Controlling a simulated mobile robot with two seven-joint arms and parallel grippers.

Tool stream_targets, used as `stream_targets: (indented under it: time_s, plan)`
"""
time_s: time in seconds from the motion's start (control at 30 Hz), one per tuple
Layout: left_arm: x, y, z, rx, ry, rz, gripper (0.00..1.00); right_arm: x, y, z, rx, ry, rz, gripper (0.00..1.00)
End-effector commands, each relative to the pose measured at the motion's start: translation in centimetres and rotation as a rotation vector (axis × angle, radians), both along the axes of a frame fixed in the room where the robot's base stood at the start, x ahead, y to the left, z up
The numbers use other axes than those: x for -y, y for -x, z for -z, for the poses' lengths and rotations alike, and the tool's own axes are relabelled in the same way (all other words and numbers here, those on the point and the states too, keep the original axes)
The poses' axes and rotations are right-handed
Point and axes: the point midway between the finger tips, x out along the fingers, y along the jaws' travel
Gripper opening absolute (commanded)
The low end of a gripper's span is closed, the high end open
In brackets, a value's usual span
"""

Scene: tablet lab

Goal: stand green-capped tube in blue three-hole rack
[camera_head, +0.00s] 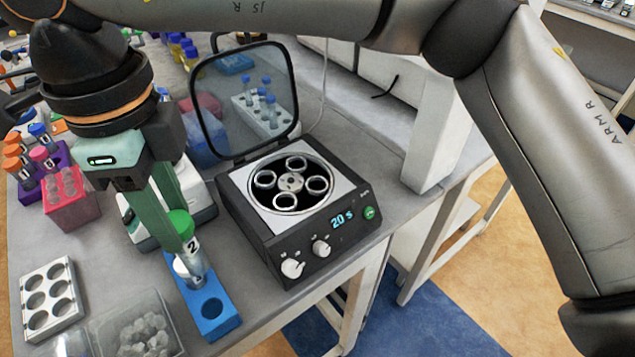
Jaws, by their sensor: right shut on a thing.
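The green-capped tube (194,262) is clear, with a "2" on it, and stands nearly upright over the blue rack (219,325). My right gripper (180,222) comes down from above, with its green fingers shut on the tube at the cap. The rack's front hole (212,308) is empty. The tube's lower end is at the part of the rack behind that hole; I cannot tell whether it is inside a hole or just above it. The fingers and tube hide the rack's rear. My left gripper is not in view.
A centrifuge (257,237) with its lid (245,95) raised stands right of the rack. A white six-hole rack (50,300) and a clear bin (140,330) are on the left. Pink (70,200) and purple racks stand farther back. The table's edge is near the blue rack.

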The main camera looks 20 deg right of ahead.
Motion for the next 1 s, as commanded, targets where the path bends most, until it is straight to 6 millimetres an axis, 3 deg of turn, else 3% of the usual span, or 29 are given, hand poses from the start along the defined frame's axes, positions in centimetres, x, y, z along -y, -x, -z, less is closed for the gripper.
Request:
stream_targets:
  time_s: [0.2, 0.57, 1.0]
  plan:
    - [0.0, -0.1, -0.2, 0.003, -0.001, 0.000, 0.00, -1.3, 0.9, -0.1, 0.000, -0.001, 0.000, 0.06]
    - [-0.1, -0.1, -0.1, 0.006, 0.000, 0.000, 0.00, -1.3, 0.9, 0.1, 0.000, -0.001, 0.001, 0.06]
    - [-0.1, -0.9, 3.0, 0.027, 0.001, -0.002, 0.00, -1.3, 0.9, 4.5, 0.001, -0.001, 0.000, 0.06]
